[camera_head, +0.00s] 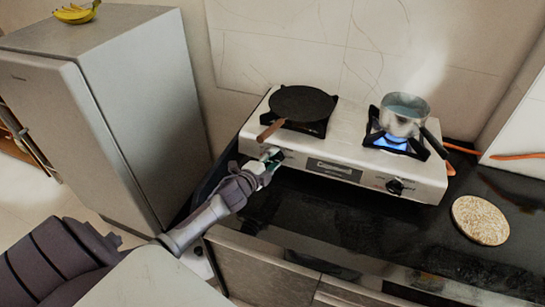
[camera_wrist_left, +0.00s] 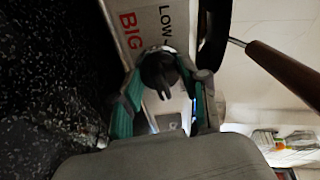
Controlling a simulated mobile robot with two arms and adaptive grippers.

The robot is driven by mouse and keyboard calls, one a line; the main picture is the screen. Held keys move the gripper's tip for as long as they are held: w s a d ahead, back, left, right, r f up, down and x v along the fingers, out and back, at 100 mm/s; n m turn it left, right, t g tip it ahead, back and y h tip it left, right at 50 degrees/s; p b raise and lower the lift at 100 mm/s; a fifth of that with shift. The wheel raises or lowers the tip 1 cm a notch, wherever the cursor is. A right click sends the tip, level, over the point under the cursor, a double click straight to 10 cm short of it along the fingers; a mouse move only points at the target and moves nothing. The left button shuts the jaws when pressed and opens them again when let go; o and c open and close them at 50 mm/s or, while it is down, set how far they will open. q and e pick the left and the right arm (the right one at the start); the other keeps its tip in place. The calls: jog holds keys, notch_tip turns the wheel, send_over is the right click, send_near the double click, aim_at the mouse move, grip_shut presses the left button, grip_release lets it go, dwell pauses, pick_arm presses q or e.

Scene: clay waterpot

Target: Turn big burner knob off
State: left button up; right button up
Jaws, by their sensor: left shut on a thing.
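The white two-burner stove (camera_head: 350,175) stands on the dark counter. My left gripper (camera_head: 271,158) is at its front left end, over the left knob, mostly hidden there. In the left wrist view the dark round knob (camera_wrist_left: 158,72) sits between the green-padded fingers of my left gripper (camera_wrist_left: 166,88), which is shut on it. The panel beside it reads "BIG" in red and "LOW" in black. The other knob (camera_head: 396,186) is at the front right. No flame shows under the left burner's pan; a blue flame (camera_head: 392,144) burns on the right burner. My right gripper is not in view.
A dark pan (camera_head: 302,103) sits on the left burner, its wooden handle (camera_head: 271,130) reaching out close above my left gripper. A steaming pot (camera_head: 403,115) sits on the right burner. A round mat (camera_head: 480,220) lies at right. A fridge (camera_head: 125,110) stands at left.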

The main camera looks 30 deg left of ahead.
pick_arm(q)
jog(key=shift+m+p, duration=0.3)
jog(key=shift+m, duration=0.4)
jog(key=o, duration=1.1)
jog(key=shift+o, duration=0.2)
jog(key=s+r, duration=0.2)
jog(key=s, duration=0.9)
jog(key=shift+s+r, duration=0.25)
jog(key=shift+s, duration=0.15)
jog(key=shift+d, duration=0.15)
